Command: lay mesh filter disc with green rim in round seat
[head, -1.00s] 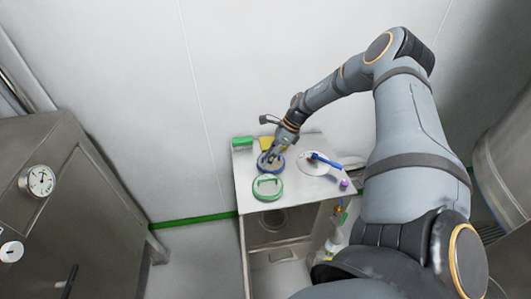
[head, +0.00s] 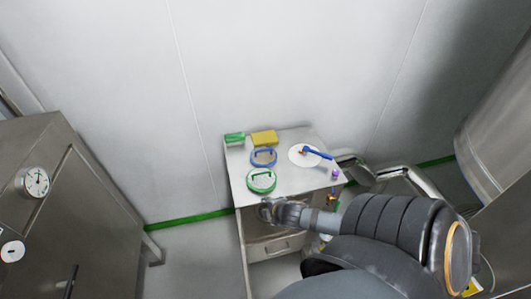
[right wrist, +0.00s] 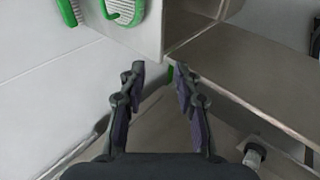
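The mesh filter disc with green rim (head: 261,181) lies on the front left of the steel cabinet top, its green handle up. Part of it shows at the top of the right wrist view (right wrist: 125,10). My right gripper (head: 266,211) is in front of the top's front edge, apart from the disc. In the right wrist view its two fingers (right wrist: 160,72) stand apart with nothing between them. I cannot make out the round seat for certain; my right arm covers much of the cabinet's open front. My left gripper is out of view.
A blue-rimmed disc (head: 263,164) lies just behind the green one. A green brush (head: 234,138) and yellow block (head: 264,138) lie at the back. A white round plate (head: 296,155) with a blue-handled tool (head: 318,153) is on the right, near a purple item (head: 336,174).

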